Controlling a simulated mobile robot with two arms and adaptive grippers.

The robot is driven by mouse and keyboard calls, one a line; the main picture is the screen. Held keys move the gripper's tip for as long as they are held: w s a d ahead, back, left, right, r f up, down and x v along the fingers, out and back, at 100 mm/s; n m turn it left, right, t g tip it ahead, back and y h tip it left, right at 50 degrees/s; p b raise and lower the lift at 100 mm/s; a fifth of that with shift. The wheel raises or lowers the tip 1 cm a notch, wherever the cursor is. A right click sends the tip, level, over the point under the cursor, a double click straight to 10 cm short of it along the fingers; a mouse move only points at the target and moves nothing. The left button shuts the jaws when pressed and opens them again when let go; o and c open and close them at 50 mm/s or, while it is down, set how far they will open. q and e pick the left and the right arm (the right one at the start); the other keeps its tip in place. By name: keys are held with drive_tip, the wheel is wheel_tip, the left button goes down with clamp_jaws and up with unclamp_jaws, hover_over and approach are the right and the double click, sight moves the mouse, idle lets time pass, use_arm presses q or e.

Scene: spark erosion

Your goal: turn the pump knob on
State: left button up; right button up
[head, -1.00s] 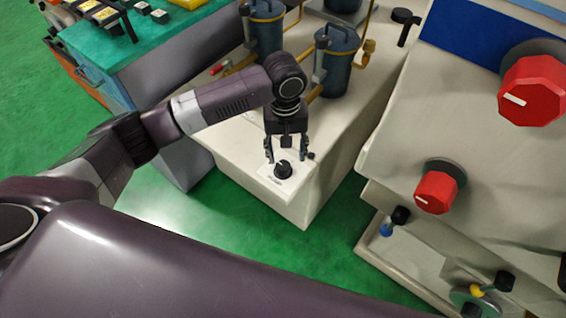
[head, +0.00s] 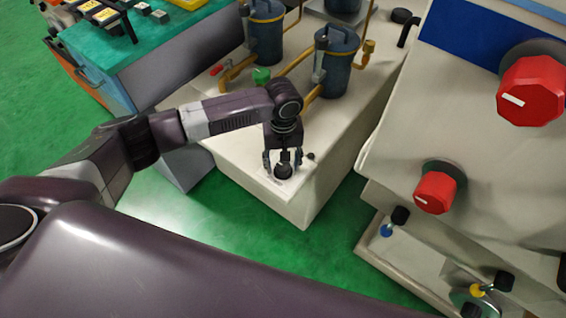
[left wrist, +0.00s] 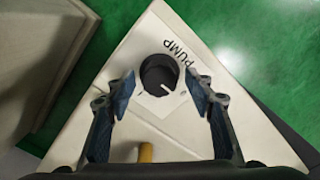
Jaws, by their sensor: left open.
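The pump knob (left wrist: 159,74) is round and black with a white pointer line, on a white label reading PUMP. In the left wrist view its pointer is aimed to the lower right. In the head view the knob (head: 283,171) sits near the front corner of the white tank unit (head: 240,150). My left gripper (head: 281,163) is just above it, pointing down; in the left wrist view its open fingers (left wrist: 160,88) stand on either side of the knob, apart from it. My right gripper is not in view.
Blue-grey canisters (head: 338,65) with yellow pipes stand on the tank unit behind the gripper. A beige machine with large red knobs (head: 436,192) is at the right. A teal-topped cabinet (head: 100,40) is at the upper left. Green floor shows in front.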

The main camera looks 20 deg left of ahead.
use_arm(q)
drive_tip(key=c, duration=1.2)
drive_tip(key=shift+o, duration=0.2)
drive_tip(key=shift+r+m+p, duration=0.25)
drive_tip(key=shift+m+p, duration=0.55)
drive_tip(key=shift+p, duration=0.4)
drive_tip(key=shift+d+m+p, duration=0.1)
drive_tip(key=shift+m+p, duration=0.7)
drive_tip(key=shift+p, duration=0.05)
drive_tip(key=m+p, duration=0.2)
drive_tip(key=m, duration=0.1)
drive_tip(key=shift+m+p, duration=0.3)
drive_tip(key=shift+p, duration=0.05)
drive_tip(key=m+p, duration=0.1)
drive_tip(key=m, duration=0.1)
drive_tip(key=shift+f+m, duration=0.1)
drive_tip(key=shift+m, duration=0.3)
drive_tip(key=m+p, duration=0.1)
drive_tip(key=m, duration=0.1)
drive_tip(key=shift+m, duration=0.4)
drive_tip(key=m+p, duration=0.1)
drive_tip(key=m, duration=0.4)
drive_tip(key=shift+f, duration=0.1)
drive_tip(key=shift+m, duration=0.4)
